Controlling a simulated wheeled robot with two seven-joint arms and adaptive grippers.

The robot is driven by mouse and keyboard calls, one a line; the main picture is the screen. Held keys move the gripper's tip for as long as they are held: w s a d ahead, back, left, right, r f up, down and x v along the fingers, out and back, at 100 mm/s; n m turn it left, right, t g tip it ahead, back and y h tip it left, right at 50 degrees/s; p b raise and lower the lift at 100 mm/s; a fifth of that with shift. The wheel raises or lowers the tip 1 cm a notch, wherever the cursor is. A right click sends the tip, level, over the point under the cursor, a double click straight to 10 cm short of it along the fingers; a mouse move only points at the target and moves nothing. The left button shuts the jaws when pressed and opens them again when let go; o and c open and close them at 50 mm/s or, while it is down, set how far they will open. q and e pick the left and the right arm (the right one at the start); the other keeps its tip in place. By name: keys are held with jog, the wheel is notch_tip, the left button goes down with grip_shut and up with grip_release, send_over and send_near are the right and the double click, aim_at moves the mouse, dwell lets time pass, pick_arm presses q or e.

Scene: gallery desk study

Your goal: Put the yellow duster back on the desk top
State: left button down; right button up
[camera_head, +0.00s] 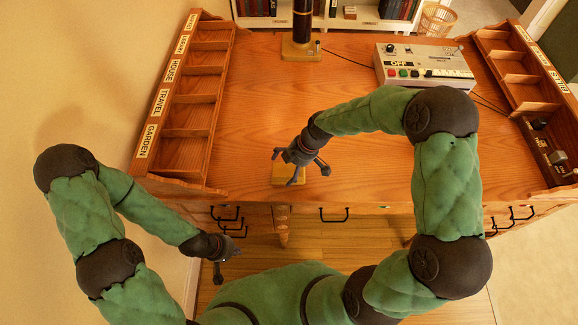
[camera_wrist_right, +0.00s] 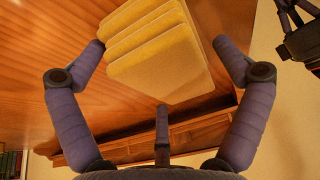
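The yellow duster (camera_head: 282,178) is a folded, layered pad at the front edge of the desk top (camera_head: 290,110), partly hidden by my right gripper (camera_head: 299,166) in the head view. In the right wrist view the duster (camera_wrist_right: 165,60) lies between the spread fingers of my right gripper (camera_wrist_right: 160,60), with gaps visible at both sides. The right gripper is open; contact with the duster cannot be told. My left gripper (camera_head: 218,268) hangs low in front of the desk's left side, away from the duster. Its fingers are too small and dark to judge.
A labelled pigeonhole rack (camera_head: 185,95) stands along the desk's left side and another (camera_head: 515,75) along the right. A grey control box (camera_head: 425,68) and a dark post on a brass base (camera_head: 301,50) stand at the back. The desk's middle is clear. Drawers with black handles (camera_head: 334,216) line the front.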

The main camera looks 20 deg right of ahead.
jog(key=shift+r, duration=0.1)
jog(key=shift+r+p, duration=0.3)
jog(key=p+v, duration=0.3)
jog(key=v, duration=0.7)
jog(key=shift+d+r, duration=0.1)
jog(key=shift+r, duration=0.1)
jog(key=shift+s+d+r, duration=0.1)
jog(key=shift+d+r, duration=0.15)
jog(key=shift+r, duration=0.25)
